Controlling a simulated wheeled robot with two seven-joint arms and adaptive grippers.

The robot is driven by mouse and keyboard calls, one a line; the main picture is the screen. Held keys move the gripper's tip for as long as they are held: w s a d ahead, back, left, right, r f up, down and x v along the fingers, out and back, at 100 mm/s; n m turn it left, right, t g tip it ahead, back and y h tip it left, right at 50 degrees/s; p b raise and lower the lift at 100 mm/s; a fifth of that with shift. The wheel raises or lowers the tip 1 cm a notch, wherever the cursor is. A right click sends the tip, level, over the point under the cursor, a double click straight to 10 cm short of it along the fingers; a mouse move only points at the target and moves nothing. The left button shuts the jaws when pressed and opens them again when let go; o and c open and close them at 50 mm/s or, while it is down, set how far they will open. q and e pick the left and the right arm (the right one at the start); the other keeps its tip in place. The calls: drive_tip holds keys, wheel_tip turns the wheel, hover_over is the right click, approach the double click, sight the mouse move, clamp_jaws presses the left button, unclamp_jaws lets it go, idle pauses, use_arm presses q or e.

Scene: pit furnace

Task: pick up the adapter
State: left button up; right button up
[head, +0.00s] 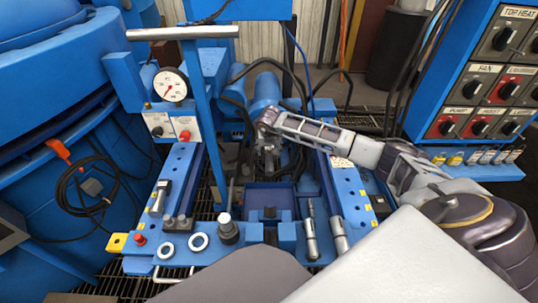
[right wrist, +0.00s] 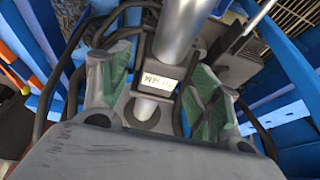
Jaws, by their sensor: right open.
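My right gripper (head: 268,160) reaches over the middle of the blue frame, near the hoses and blue cylinders. In the right wrist view its two green-padded fingers (right wrist: 158,95) are spread apart. A bright metal cylinder (right wrist: 181,30) and a small labelled plate (right wrist: 158,77) show between or beyond the fingers; I cannot tell whether they touch. No part is clearly marked as the adapter, so I cannot tell which one it is. A dark fitting with a bright top (head: 228,232) stands on the front blue shelf, away from the gripper. My left gripper is not in view.
The front shelf holds two metal rings (head: 199,241) and metal cylindrical tools (head: 310,232). An upright blue post with a crossbar (head: 183,33) stands to the left. A control panel (head: 485,85) is at the right. Black hoses (head: 290,75) crowd the area behind the gripper.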

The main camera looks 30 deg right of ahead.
drive_tip(key=c, duration=1.4)
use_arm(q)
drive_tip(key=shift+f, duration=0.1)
use_arm(e)
drive_tip(key=shift+w+r, duration=0.1)
clamp_jaws()
drive_tip(key=shift+r, duration=0.15)
drive_tip(key=shift+r, duration=0.5)
use_arm(q)
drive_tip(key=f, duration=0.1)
drive_tip(key=p, duration=0.1)
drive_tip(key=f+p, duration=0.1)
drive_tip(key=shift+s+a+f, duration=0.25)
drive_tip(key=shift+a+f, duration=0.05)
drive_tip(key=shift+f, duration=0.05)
use_arm(e)
wheel_tip(320, 180, up, 9)
drive_tip(key=shift+f, duration=0.15)
